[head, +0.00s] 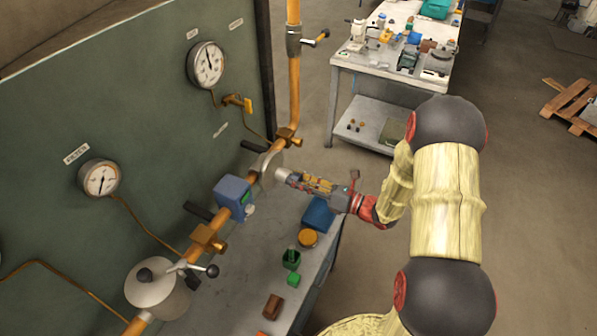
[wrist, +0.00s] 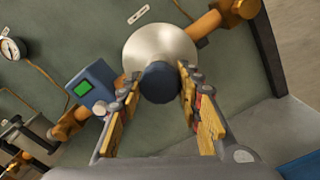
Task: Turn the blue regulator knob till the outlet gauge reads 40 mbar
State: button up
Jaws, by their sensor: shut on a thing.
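The blue regulator knob (wrist: 160,83) shows as a dark blue round cap in the wrist view, in front of a pale metal regulator disc (wrist: 150,45). My gripper (wrist: 160,90) is shut on the knob, one finger on each side. In the head view my gripper (head: 285,177) reaches in from the right to the regulator disc (head: 267,170), and its fingers hide the knob. A round gauge (head: 206,65) sits high on the green panel, its needle pointing up and slightly left. A second gauge (head: 99,178) sits lower left.
A blue meter box (head: 232,194) sits on the orange pipe beside the regulator. A bench (head: 247,262) below carries a blue bin (head: 318,214) and small coloured parts. A cluttered table (head: 385,62) stands behind. Open floor lies to the right, with a pallet (head: 572,98).

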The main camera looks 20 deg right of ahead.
jog(key=shift+m+p, duration=1.4)
jog(key=shift+p, duration=0.1)
jog(key=o, duration=1.2)
jog(key=shift+c, duration=0.2)
jog(key=v, duration=1.2)
